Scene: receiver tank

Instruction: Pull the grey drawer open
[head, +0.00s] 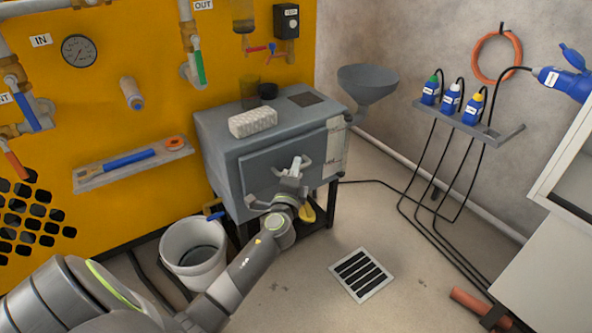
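The grey drawer (262,168) is the front panel of a grey metal box (213,160) on dark legs, in the middle of the head view. Its front looks flush with the box, so it appears closed. My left gripper (297,165) is at the right part of the drawer front, pointing at it. The gripper covers the place where a handle would be, and I cannot tell whether its fingers are around one or apart from it. The finger gap is too small to judge. My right gripper is not in view.
A white block (252,122), a dark cup (268,90) and a funnel (368,85) are on or beside the box. A white bucket (193,250) stands at its lower left. Cables hang at the right.

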